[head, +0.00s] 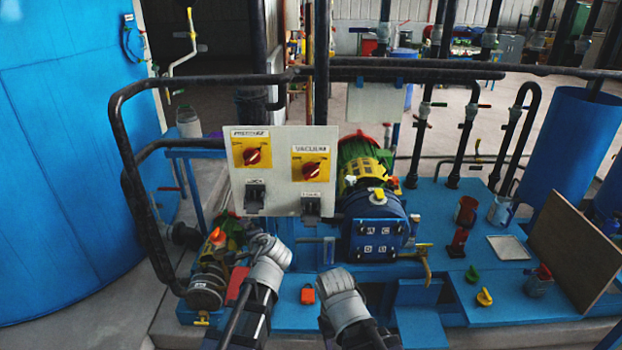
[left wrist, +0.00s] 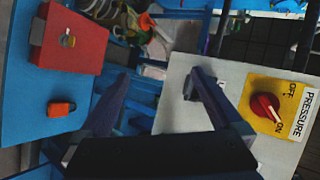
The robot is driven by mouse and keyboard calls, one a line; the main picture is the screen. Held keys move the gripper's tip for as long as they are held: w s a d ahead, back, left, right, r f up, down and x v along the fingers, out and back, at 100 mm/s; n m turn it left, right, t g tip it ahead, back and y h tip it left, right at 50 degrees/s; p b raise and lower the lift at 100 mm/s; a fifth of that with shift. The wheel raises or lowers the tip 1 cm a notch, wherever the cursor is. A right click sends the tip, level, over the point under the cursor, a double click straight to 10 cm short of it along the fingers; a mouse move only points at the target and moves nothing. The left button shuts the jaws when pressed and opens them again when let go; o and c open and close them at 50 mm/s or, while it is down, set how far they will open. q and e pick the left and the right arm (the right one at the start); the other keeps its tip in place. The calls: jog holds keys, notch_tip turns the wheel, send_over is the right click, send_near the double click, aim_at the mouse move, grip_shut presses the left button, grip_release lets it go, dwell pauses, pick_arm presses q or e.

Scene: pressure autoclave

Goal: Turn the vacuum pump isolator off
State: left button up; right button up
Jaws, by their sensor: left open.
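The vacuum isolator (head: 310,172) is a red knob on a yellow plate, at the right of a pale grey panel (head: 280,190). Its knob sits at a slant; the small lettering is too fine to read. The pressure isolator (head: 251,153), a matching knob, is to its left. In the left wrist view the pressure isolator (left wrist: 265,107) is at the right, its pale pointer toward ON. My left gripper (left wrist: 160,80) is open and empty, one finger overlapping the panel in view. In the head view its fingers are hidden. My right arm shows below the panel, its fingers unseen.
Black pipe rails (head: 220,80) run around the panel. A blue pump (head: 375,225) stands right of it. A red box (left wrist: 68,38) and an orange padlock-like item (left wrist: 61,107) lie on the blue base. A brown board (head: 570,250) leans at right.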

pick_arm(q)
jog(key=w+d+r+m+t+h, duration=0.1)
jog(key=w+d+r+m+t, duration=0.4)
jog(key=w+d+r+m, duration=0.15)
jog(key=m+t+h, duration=0.3)
jog(key=m+h, duration=0.2)
jog(key=m, duration=0.5)
send_near(311, 175)
jog(key=w, duration=0.1)
jog(key=shift+w+r, duration=0.15)
jog(key=shift+w, duration=3.85)
jog(key=shift+n, duration=0.25)
pick_arm(e)
jog(key=shift+w+a, duration=0.65)
jog(key=shift+w, duration=0.2)
pick_arm(q)
jog(key=shift+s, duration=0.1)
jog(key=c, duration=1.3)
